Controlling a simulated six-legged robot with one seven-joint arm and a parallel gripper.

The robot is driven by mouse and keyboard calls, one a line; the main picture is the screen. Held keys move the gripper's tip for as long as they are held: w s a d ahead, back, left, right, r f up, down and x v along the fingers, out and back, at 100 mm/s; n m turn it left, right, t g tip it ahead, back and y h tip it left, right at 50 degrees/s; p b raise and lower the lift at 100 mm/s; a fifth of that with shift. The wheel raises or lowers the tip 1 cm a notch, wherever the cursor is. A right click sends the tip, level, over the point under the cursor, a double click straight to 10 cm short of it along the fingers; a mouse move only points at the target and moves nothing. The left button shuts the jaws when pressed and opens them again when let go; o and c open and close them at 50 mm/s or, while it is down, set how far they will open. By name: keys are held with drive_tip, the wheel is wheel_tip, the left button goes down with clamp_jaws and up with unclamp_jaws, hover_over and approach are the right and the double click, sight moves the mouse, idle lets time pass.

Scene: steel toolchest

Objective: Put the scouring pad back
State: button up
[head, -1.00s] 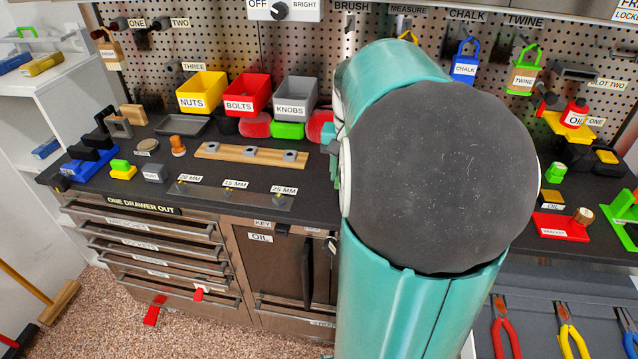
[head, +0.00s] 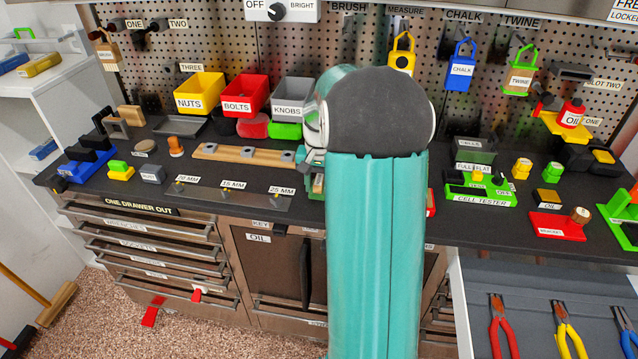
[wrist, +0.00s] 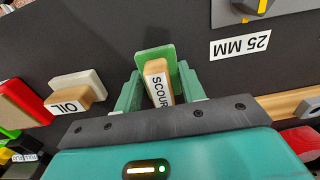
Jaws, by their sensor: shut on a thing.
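The scouring pad (wrist: 155,58) is a green pad with a wooden grip (wrist: 157,84) lettered "SCOUR", of which only part of the label shows. In the wrist view, my gripper (wrist: 160,88) is shut on the wooden grip, with one green finger on each side. The pad stands out past the fingertips over the dark bench top. In the head view, my gripper (head: 317,180) is near the front middle of the bench, right of the "25 MM" label, and mostly hidden by my arm. I cannot tell whether the pad touches the bench.
A wooden rail (head: 235,154) and yellow, red and grey bins (head: 292,92) stand behind. An open drawer (head: 530,325) with pliers is at bottom right.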

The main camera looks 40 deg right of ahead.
sight(320, 180)
drive_tip(key=o, duration=1)
drive_tip(key=shift+f, duration=0.1)
drive_tip(key=shift+o, duration=0.2)
wheel_tip(320, 180, up, 12)
drive_tip(key=shift+d+f, duration=0.1)
drive_tip(key=shift+f, duration=0.15)
drive_tip(key=shift+s+r, duration=0.1)
drive_tip(key=shift+r, duration=0.4)
drive_tip(key=s+a+r+n+t, duration=0.1)
drive_tip(key=a+r, duration=0.1)
drive_tip(key=a, duration=0.4)
drive_tip(key=s+a+r+n, duration=0.1)
drive_tip(key=a+r+n, duration=0.1)
drive_tip(key=a, duration=0.3)
drive_tip(key=s+a+f+n+t, duration=0.1)
drive_tip(key=s+a+n+t, duration=0.1)
drive_tip(key=s+a, duration=0.5)
drive_tip(key=s+a+n+t, duration=0.2)
drive_tip(key=s+a+n, duration=0.3)
drive_tip(key=a, duration=0.8)
drive_tip(key=shift+s+f, duration=0.35)
drive_tip(key=shift+s, duration=0.85)
